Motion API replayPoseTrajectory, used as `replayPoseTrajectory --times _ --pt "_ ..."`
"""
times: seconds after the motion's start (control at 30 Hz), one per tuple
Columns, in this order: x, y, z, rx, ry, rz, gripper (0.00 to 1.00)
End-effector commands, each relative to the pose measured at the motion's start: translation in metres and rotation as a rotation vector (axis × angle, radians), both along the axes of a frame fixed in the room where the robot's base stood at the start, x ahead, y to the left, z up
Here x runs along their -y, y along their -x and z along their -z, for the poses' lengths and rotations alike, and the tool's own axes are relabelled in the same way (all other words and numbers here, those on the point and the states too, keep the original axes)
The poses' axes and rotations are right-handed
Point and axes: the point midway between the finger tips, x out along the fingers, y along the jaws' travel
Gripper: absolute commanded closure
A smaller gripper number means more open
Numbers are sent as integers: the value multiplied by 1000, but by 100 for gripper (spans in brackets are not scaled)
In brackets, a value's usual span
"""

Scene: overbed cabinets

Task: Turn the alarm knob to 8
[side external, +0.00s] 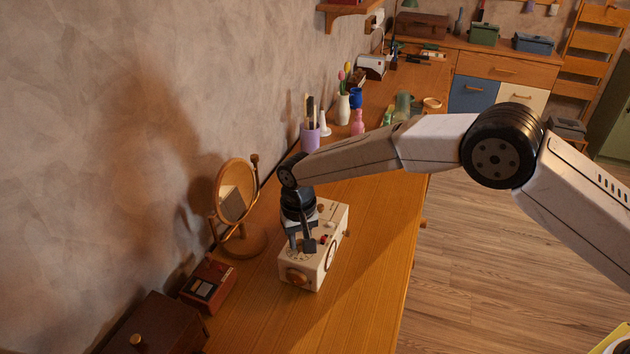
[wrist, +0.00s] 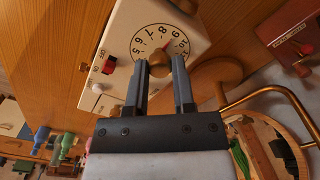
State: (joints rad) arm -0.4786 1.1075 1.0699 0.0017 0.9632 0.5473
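The cream alarm box (side external: 335,225) stands on the wooden desk beside the round mirror. My gripper (side external: 302,246) points down over the box top. In the wrist view its fingers (wrist: 160,62) are apart on both sides of the knob, with gaps visible. The lower part of the knob is partly hidden.
A round wooden mirror (side external: 236,192) and a red box (side external: 209,286) stand close left of the alarm box. A purple cup (side external: 309,138) stands behind. The desk to the right is clear.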

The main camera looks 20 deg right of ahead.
Motion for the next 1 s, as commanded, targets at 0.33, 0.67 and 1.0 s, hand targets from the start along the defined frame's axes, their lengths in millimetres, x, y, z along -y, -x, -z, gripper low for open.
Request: replayPoseTrajectory --times 0.33,0.67,1.0 --pt "0 0 0 0 1 -78 100" --pt "0 0 0 0 2 -302 100" --pt "0 0 0 1 1 -464 100"
